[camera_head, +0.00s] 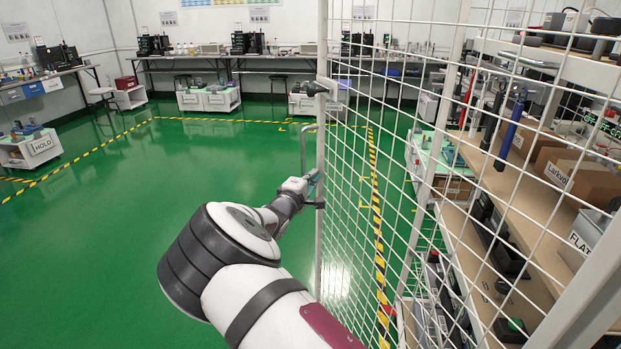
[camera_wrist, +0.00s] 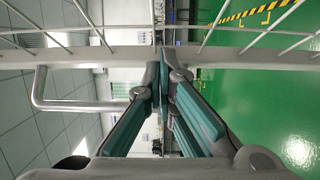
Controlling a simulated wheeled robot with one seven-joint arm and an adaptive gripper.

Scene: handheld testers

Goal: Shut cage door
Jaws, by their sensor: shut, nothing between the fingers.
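The cage door (camera_head: 402,150) is a white wire-mesh panel on the right of the head view, with shelving visible through it. Its free edge post (camera_head: 321,130) stands upright with open floor beside it. A black latch knob (camera_head: 315,89) and a grey bar handle (camera_head: 303,150) are on that edge. My gripper (camera_head: 313,179) is at the edge post, near the handle's lower end. In the wrist view its teal-padded fingers (camera_wrist: 163,68) are closed together at the post, with the handle (camera_wrist: 75,106) to their left. I cannot tell whether the tips touch the post.
Shelves (camera_head: 535,165) with boxes and handheld devices stand behind the mesh. A yellow-black floor line (camera_head: 378,240) runs beneath the mesh view. Open green floor (camera_head: 225,155) lies to the left. Workbenches (camera_head: 205,61) line the far wall.

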